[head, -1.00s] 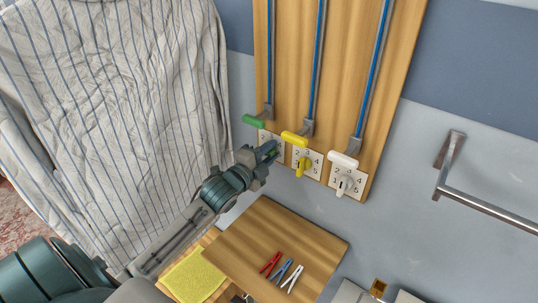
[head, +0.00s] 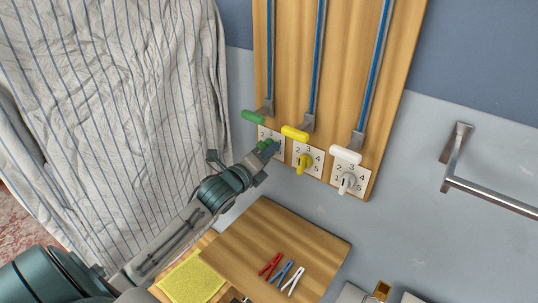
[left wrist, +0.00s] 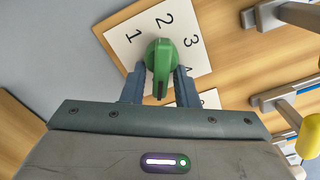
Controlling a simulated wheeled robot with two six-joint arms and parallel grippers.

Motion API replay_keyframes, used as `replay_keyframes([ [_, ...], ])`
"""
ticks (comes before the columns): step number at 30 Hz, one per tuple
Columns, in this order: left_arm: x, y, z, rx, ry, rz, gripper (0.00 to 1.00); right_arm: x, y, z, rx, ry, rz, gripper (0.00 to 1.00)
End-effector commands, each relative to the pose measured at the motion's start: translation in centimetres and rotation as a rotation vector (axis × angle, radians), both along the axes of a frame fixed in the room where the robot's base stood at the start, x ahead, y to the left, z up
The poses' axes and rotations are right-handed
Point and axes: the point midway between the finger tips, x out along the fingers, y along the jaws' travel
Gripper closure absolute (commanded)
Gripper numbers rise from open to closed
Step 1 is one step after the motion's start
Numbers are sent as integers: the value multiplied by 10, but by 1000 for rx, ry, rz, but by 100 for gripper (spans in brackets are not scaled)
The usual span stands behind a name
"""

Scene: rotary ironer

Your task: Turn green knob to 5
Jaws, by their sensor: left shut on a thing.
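The green knob (left wrist: 160,57) sits on a white number plate (left wrist: 200,62) in the left wrist view. The numbers 1, 2, 3 and part of the 4 show there; the 5 is hidden. My left gripper (left wrist: 160,84) is shut on the green knob, one finger on each side. I cannot tell which number the knob points to. In the head view my left gripper (head: 266,150) covers most of the green knob and its plate, at the lower left of the wooden board (head: 287,60). My right gripper is not in view.
Right of it are a yellow knob (head: 303,165) and a white knob (head: 346,182). Green (head: 254,117), yellow (head: 295,133) and white (head: 347,155) lever handles stick out just above. A wooden shelf (head: 250,245) with clothespins lies below. Striped cloth (head: 110,110) hangs left.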

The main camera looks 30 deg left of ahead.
Motion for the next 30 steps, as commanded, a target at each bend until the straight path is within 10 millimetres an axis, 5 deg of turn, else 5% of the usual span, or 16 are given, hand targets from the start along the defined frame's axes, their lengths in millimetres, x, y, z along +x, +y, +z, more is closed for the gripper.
replay_keyframes([
  [16, 0, 0, 2, 25, -6, 0, 96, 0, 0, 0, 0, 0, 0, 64],
  [17, 0, 0, 2, 25, -6, 0, 67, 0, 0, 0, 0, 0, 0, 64],
  [30, -7, 1, 1, 25, -2, 1, 65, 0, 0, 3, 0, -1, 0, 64],
])
